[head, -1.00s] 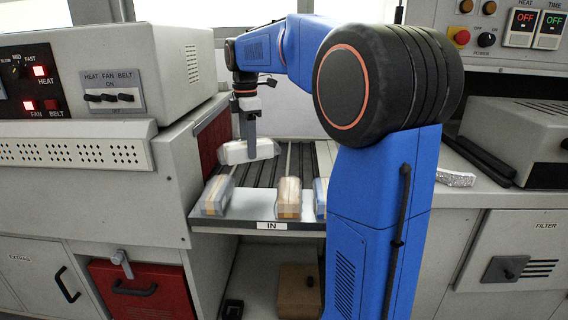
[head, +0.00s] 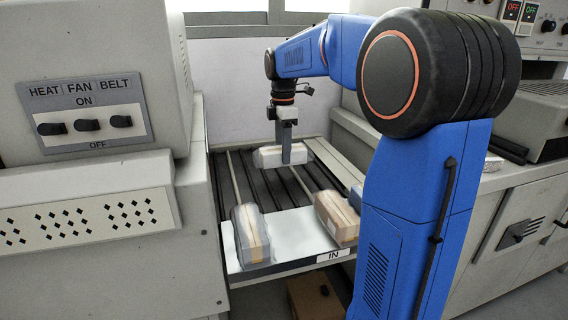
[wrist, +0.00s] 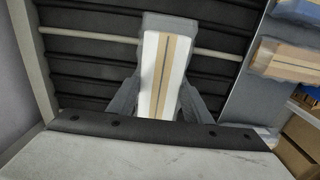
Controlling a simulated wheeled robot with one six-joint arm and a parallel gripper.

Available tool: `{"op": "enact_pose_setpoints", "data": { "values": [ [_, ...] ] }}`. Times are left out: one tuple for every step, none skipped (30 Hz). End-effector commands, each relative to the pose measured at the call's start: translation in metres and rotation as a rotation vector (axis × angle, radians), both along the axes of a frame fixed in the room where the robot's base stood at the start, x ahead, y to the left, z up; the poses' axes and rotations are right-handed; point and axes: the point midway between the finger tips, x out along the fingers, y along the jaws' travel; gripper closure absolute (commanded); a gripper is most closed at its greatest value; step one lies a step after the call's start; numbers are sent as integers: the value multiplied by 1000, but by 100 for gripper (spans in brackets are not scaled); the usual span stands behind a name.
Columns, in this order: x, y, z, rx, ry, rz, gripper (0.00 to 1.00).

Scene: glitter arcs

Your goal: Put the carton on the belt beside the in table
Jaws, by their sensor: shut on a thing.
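My gripper (head: 287,157) is shut on a wrapped carton (head: 267,156), white with a tan stripe under cloudy film. In the wrist view the carton (wrist: 164,68) lies lengthwise between the two grey fingers. The belt (head: 262,188), a dark slatted bed with pale rods, lies beneath it. I cannot tell whether the carton touches the belt. The in table (head: 290,228) is a pale plate with an "IN" label at the belt's near end.
On the in table stand a wrapped carton (head: 251,234) at left and a tan one (head: 337,216) at right, with a bluish one partly hidden by my arm. A grey switch cabinet (head: 80,255) borders the left. A brown box (head: 315,298) sits below.

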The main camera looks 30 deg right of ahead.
Motion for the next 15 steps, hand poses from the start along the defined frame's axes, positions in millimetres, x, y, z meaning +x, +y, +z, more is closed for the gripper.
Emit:
{"op": "enact_pose_setpoints", "data": {
  "values": [
    [0, 0, -4, 0, 0, 0, 83],
    [0, 0, -5, 0, 0, 0, 83],
    [0, 0, -7, 0, 0, 0, 83],
    [0, 0, -8, 0, 0, 0, 83],
    [0, 0, -10, 0, 0, 0, 83],
    [0, 0, -13, 0, 1, 0, 83],
    [0, 0, -17, 0, 1, 0, 83],
    [0, 0, -20, 0, 1, 0, 83],
    [0, 0, -26, 0, 2, 0, 83],
    [0, 0, -30, 0, 2, 0, 83],
    [0, 0, -34, 0, 1, 0, 83],
    [0, 0, -39, 0, 2, 0, 83],
    [0, 0, -41, 0, 2, 0, 83],
    [0, 0, -43, 0, 1, 0, 83],
    [0, 0, -44, 0, 0, 0, 83]
  ]
}}
